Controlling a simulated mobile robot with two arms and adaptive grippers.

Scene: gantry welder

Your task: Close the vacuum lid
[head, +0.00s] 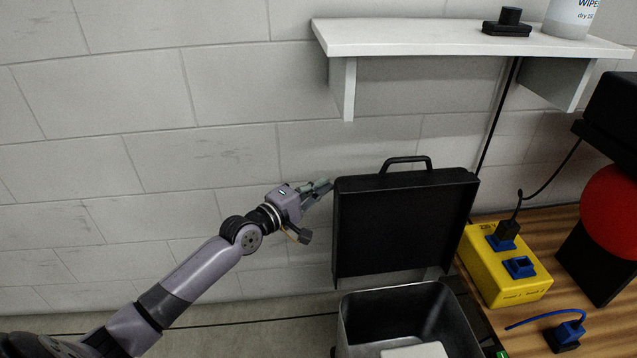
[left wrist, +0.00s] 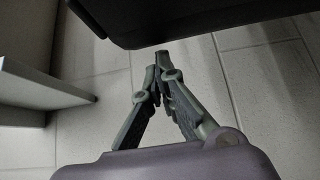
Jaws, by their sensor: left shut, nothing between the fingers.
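The black vacuum lid (head: 405,226) stands raised and nearly upright in the head view, with a black handle on its top edge. Below it is the open vacuum body (head: 395,312), a dark bin with a pale block inside; its lower part is cut off by the frame. My left gripper (head: 328,188) is shut and empty beside the lid's upper left edge; I cannot tell whether it touches. In the left wrist view the shut fingertips (left wrist: 161,58) point toward the dark lid edge (left wrist: 190,18) at the top. My right gripper is not in view.
A white shelf (head: 450,38) with a black item and a wipes tub is above the lid. A wooden bench (head: 570,240) at right holds a yellow box (head: 505,270) with blue sockets and a red round object (head: 612,205). The wall and floor at left are clear.

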